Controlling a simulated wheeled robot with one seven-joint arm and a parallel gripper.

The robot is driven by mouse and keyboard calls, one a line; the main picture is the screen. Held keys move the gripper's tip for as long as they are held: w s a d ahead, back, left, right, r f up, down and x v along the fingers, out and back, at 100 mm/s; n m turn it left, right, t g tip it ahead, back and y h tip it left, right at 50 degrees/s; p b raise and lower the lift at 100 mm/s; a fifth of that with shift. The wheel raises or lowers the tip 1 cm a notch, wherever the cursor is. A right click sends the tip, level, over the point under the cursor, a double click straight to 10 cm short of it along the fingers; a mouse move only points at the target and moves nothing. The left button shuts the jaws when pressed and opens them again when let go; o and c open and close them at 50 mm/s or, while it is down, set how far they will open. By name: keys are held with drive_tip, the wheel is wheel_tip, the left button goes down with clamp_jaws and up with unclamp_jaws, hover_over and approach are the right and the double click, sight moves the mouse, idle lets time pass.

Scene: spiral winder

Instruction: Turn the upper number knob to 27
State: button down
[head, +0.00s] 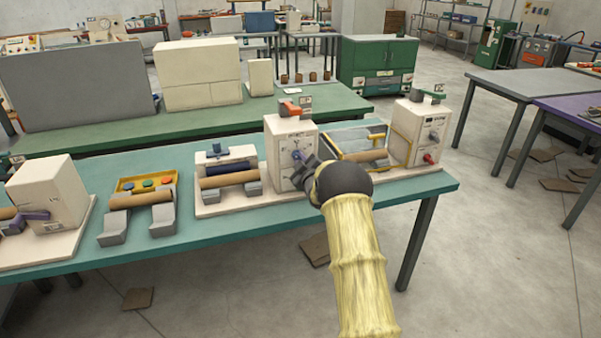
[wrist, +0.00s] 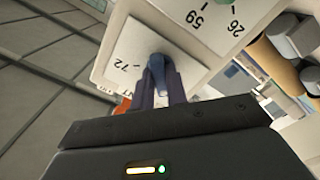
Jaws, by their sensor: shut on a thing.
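A cream winder housing (head: 283,145) stands on the bench in the middle of the head view. A blue knob (head: 297,155) shows on its front panel, partly covered by my gripper (head: 312,165). In the wrist view, my gripper (wrist: 165,88) is shut on the blue knob (wrist: 157,66), in front of a white dial (wrist: 123,45). The number 72 is readable on that dial; its other numbers and the pointer reading are hidden or unclear. A second dial beside it (wrist: 212,28) shows 59 and 26.
To the right stands a yellow frame with a roll (head: 366,156) and another cream housing (head: 420,130). A roll stand (head: 228,180) is close on the left. Open floor (head: 480,260) lies right of the bench.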

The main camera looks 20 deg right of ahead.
drive_tip(key=shift+f+n+b, duration=0.2)
drive_tip(key=shift+n+b, duration=1.1)
drive_tip(key=shift+b, duration=0.25)
drive_tip(key=shift+r, duration=0.1)
drive_tip(key=c, duration=1.4)
unclamp_jaws()
drive_tip(key=shift+s, duration=0.1)
drive_tip(key=s+b, duration=0.2)
drive_tip(key=s, duration=1.5)
drive_tip(key=shift+s, duration=0.1)
